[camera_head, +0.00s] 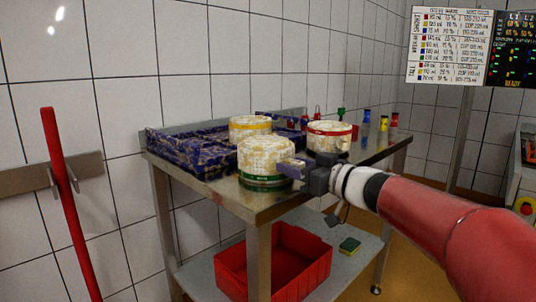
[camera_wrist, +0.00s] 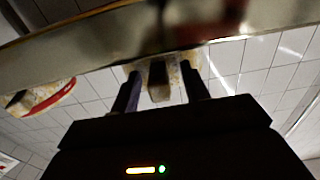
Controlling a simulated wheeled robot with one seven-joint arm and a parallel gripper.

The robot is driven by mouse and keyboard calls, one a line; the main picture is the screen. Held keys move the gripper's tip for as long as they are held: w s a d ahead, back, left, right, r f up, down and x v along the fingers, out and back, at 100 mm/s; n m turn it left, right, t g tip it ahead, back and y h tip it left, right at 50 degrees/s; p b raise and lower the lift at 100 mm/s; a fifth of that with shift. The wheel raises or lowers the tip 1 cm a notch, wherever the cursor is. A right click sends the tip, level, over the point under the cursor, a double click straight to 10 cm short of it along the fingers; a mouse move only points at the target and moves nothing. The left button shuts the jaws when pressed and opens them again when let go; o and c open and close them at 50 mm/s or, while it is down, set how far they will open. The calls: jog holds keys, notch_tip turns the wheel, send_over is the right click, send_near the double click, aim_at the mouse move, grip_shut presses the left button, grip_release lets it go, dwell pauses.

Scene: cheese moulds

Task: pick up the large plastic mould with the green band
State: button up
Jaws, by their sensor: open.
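The large pale mould with the green band (camera_head: 264,163) stands upright near the front edge of the steel table; its green band is low on its side. My gripper (camera_head: 291,168) is at the right side of this mould, its fingers pointing at it. In the wrist view, my gripper (camera_wrist: 161,88) is open, with one finger on each side of a pale block-like part (camera_wrist: 158,82), perhaps the mould's handle. The mould's body shows behind the fingers, but its green band cannot be made out there. I cannot tell whether the fingers touch it.
A yellow-banded mould (camera_head: 250,128) stands behind and a red-banded mould (camera_head: 329,136) to the right, close to my gripper. Blue speckled trays (camera_head: 185,157) fill the table's left. A red crate (camera_head: 231,273) and a sponge (camera_head: 349,245) are on the lower shelf.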

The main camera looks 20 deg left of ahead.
grip_shut()
jog(key=shift+r, duration=0.15)
dwell(0.4)
notch_tip(320, 180, up, 20)
jog(key=p, duration=0.6)
jog(key=shift+d+f, duration=0.1)
jog(key=shift+f, duration=0.1)
